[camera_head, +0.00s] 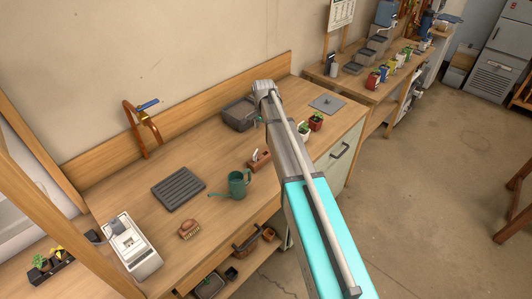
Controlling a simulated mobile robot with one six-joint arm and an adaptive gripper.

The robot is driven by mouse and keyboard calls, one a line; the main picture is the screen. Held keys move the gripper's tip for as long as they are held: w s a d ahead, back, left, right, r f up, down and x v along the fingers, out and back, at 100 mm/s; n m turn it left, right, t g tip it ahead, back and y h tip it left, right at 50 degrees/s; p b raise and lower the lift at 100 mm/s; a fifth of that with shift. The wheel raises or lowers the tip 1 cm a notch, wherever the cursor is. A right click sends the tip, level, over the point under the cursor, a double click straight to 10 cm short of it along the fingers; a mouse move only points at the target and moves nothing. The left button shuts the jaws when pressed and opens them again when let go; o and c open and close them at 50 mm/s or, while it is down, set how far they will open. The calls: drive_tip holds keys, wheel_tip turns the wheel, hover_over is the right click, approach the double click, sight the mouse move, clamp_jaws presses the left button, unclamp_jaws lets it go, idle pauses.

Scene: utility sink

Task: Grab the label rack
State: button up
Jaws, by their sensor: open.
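A small reddish-brown wooden block with pale pieces on top (260,160) sits on the wooden counter just left of my arm. It looks like the label rack, but it is too small to be sure. My arm crosses the middle of the view from the bottom right and reaches over the counter, its grey far end above the back right area. The fingers of my gripper do not show, so I cannot tell where they are relative to the block.
A green watering can (238,184) stands close left of the block. Potted plants (316,121) and a dark grey tub (240,113) are behind. A ribbed grey tray (179,188), a brush (189,229) and a white device (132,248) lie left. Counter between them is clear.

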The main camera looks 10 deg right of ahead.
idle(0.4)
drive_tip(key=b, duration=0.9)
hover_over(265, 154)
drive_tip(key=f, duration=0.8)
drive_tip(key=shift+s+a+f, duration=0.25)
drive_tip(key=shift+s+f, duration=0.05)
drive_tip(key=shift+s, duration=0.1)
drive_tip(key=shift+d+f+b, duration=0.2)
drive_tip(key=shift+f+b, duration=2.25)
drive_tip(key=shift+f, duration=0.15)
drive_tip(key=shift+s, duration=0.1)
drive_tip(key=c, duration=1.3)
drive_tip(key=shift+r, duration=0.2)
